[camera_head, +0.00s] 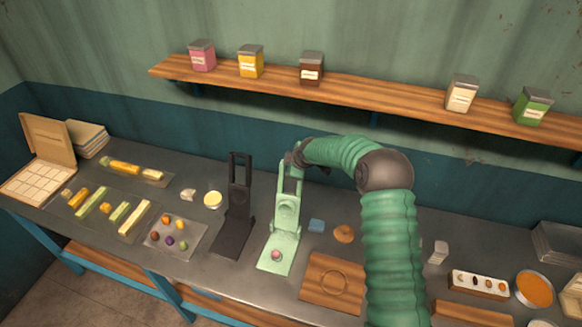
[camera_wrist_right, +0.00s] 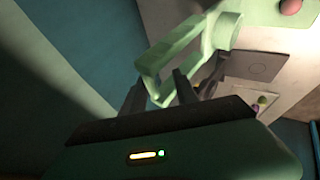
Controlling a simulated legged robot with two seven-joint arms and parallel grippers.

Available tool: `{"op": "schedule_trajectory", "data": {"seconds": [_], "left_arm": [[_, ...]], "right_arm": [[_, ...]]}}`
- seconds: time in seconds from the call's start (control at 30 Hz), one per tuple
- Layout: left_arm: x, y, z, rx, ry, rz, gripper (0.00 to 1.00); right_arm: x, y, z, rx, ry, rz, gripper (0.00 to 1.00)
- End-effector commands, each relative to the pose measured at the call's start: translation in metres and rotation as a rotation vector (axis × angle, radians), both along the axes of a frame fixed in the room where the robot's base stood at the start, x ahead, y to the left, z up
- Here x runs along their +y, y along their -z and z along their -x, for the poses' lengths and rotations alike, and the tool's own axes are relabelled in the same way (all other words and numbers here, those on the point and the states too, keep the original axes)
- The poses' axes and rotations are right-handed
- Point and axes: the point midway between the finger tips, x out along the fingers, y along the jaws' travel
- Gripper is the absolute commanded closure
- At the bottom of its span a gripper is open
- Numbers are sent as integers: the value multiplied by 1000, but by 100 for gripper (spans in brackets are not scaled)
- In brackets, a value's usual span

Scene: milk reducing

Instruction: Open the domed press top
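The pale green press (camera_head: 282,236) stands on the table with its top (camera_head: 288,208) swung up, near upright, showing a round domed part. A pink ball (camera_head: 276,255) lies on its base; it also shows in the right wrist view (camera_wrist_right: 290,6). My right gripper (camera_head: 298,156) is at the upper end of the top's looped handle. In the right wrist view, my right gripper's dark fingers (camera_wrist_right: 160,82) stand apart, with the end of the green handle (camera_wrist_right: 152,68) between them. I cannot tell whether they touch it. My left gripper is not in view.
A dark press (camera_head: 237,215) stands open just left of the green one. A tray of coloured balls (camera_head: 176,238) lies further left, a wooden board (camera_head: 332,285) to the right. A shelf (camera_head: 390,112) with several tins runs along the wall behind.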

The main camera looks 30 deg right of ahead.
Motion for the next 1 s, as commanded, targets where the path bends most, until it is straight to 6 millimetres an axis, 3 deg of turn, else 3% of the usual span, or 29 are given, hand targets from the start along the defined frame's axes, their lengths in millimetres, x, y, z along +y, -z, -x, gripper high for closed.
{"op": "schedule_trajectory", "data": {"seconds": [0.37, 0.8, 1.0], "left_arm": [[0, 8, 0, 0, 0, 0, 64], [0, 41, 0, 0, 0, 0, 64], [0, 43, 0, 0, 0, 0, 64]], "right_arm": [[1, -13, 8, -7, 1, 1, 65], [11, -108, 81, -3, 3, 3, 65], [15, -130, 96, 0, 1, -1, 65]]}}
